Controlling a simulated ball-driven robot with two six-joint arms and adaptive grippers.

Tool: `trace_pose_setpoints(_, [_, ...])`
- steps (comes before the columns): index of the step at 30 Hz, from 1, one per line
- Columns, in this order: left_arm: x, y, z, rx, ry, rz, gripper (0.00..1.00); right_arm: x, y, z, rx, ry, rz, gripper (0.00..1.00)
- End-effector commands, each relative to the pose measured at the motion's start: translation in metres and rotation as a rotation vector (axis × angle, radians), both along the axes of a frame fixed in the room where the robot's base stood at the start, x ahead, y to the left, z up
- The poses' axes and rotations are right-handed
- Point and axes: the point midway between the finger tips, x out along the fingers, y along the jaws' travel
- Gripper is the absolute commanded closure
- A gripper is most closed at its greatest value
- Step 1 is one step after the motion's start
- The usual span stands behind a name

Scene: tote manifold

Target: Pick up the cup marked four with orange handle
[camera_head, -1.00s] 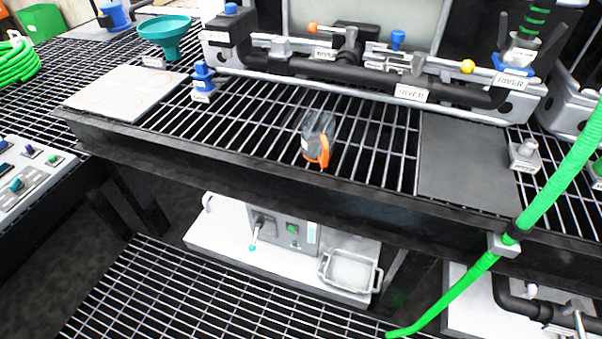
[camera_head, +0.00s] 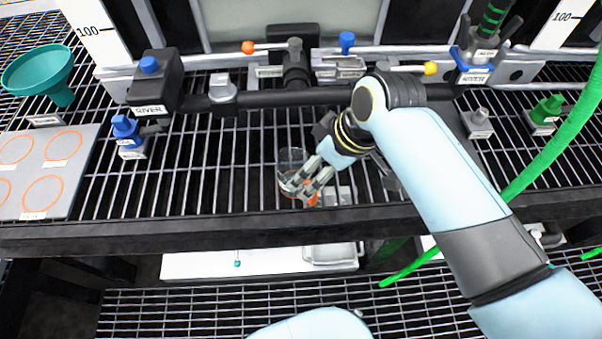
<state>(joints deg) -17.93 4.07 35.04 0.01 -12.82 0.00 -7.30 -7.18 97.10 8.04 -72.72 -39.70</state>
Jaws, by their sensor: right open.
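The clear cup (camera_head: 291,162) stands on the black grate shelf near its front edge, left of the middle. Its orange handle (camera_head: 313,199) shows low at its front right, partly hidden by my gripper. Any marking on the cup is not readable. My right gripper (camera_head: 296,187) reaches in from the right, its grey fingers open at the cup's front right side, close to the handle. Whether the fingers touch the cup cannot be told. My left gripper is not in view.
A black pipe manifold (camera_head: 250,99) with valves runs behind the cup. A teal funnel (camera_head: 40,74), a blue fitting (camera_head: 126,130) and a grey plate with orange circles (camera_head: 62,150) are at left. A green hose (camera_head: 553,150) crosses at right. The grate left of the cup is clear.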

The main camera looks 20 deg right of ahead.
Motion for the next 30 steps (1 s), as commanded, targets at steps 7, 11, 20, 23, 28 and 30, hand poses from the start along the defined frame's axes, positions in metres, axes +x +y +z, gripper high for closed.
trace_pose_setpoints(7, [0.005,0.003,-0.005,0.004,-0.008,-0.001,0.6,0.011,0.008,-0.033,0.0,0.0,-0.001,0.08])
trace_pose_setpoints(11, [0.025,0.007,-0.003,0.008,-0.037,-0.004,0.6,0.015,0.011,-0.041,-0.001,0.001,-0.002,0.08])
trace_pose_setpoints(20, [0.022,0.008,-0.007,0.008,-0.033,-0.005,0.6,0.031,0.021,-0.077,-0.001,0.0,-0.004,0.08])
trace_pose_setpoints(23, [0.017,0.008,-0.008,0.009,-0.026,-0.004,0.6,0.032,0.021,-0.081,-0.001,-0.001,-0.004,0.08])
trace_pose_setpoints(28, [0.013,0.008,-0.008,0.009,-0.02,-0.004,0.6,0.031,0.021,-0.08,-0.001,-0.001,-0.004,0.08])
trace_pose_setpoints(30, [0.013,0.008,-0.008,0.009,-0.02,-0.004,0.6,0.031,0.021,-0.08,-0.001,-0.001,-0.005,0.17])
